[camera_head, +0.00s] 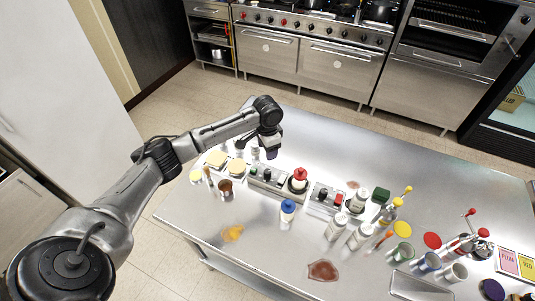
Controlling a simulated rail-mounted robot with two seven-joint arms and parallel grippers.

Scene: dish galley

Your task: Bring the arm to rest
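My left arm reaches in from the left over the steel table. Its gripper (271,152) points down above the far left part of the table, just behind a tray (262,186) of small items. The gripper is small and dark here, and I cannot tell whether its fingers are open or shut. No held object can be made out. My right arm and gripper are not in view.
A red-capped container (299,178), a blue-capped bottle (288,210) and white bottles (338,226) stand mid-table. Cups (429,263) and a shallow metal tray (412,287) are at right. Yellow (232,233) and brown (323,270) spills mark the front. The far middle is clear.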

